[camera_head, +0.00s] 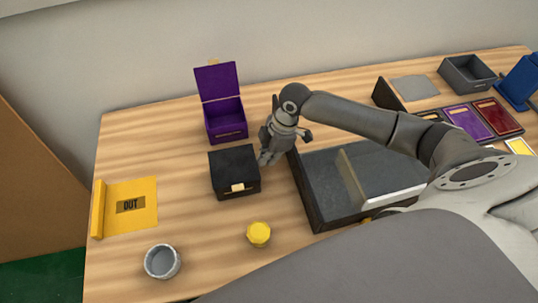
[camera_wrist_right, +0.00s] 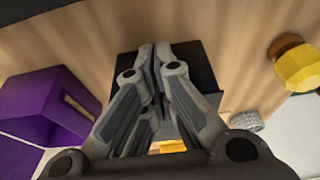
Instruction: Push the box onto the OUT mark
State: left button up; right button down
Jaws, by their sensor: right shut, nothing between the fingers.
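A black box (camera_head: 234,168) with a small yellow tag on its front stands closed near the middle of the table. It shows as a dark block (camera_wrist_right: 205,75) behind the fingers in the right wrist view. The OUT mark (camera_head: 131,206) is a dark label on a yellow mat (camera_head: 143,188) at the left, apart from the box. My right gripper (camera_head: 265,160) is shut and empty, pointing down at the right side of the box; I cannot tell whether it touches. My left gripper is not in view.
An open purple box (camera_head: 227,121) stands behind the black box. A grey tray (camera_head: 318,215) lies to the right, a yellow knob-like piece (camera_head: 259,234) and a grey cup (camera_head: 162,261) in front. A yellow bar (camera_head: 98,209) edges the mat's left. Table between box and mat is clear.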

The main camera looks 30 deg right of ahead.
aim_at(212, 171)
jog(key=w+a+p, duration=0.1)
jog(key=a, duration=0.4)
jog(key=w+a+p, duration=0.1)
jog(key=a, duration=0.4)
jog(key=w+a+p, duration=0.1)
jog(key=a, duration=0.4)
jog(key=shift+w+a+r, duration=0.1)
jog(key=shift+w, duration=0.2)
jog(key=w+a+b, duration=0.1)
jog(key=a, duration=0.4)
jog(key=w+a+b, duration=0.1)
jog(key=a, duration=0.5)
jog(key=w+a+b, duration=0.1)
jog(key=w+a, duration=0.1)
jog(key=a, duration=0.3)
jog(key=shift+a+f, duration=0.2)
jog(key=shift+a+b, duration=0.3)
jog(key=shift+a, duration=0.1)
jog(key=shift+r, duration=0.1)
jog(key=shift+d, duration=0.1)
